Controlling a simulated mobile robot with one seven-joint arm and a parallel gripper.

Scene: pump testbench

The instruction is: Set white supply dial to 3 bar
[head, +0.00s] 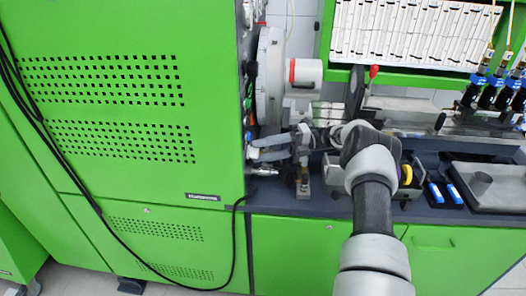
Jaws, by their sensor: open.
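My gripper (254,148) reaches left from my arm, with its light grey fingers close to the narrow side face of the large green cabinet (120,30). The fingers look a little apart, with nothing clearly seen between them. The white supply dial cannot be made out; the side face is seen almost edge-on, and the fingertips cover part of it. I cannot tell whether the fingers touch anything there.
A white cylinder with a red ring (305,73) stands right of the cabinet. A dark bench (325,207) carries fixtures and a metal tray (497,186). A black cable (236,240) hangs across the cabinet front. Blue-capped injectors (490,92) stand at the right.

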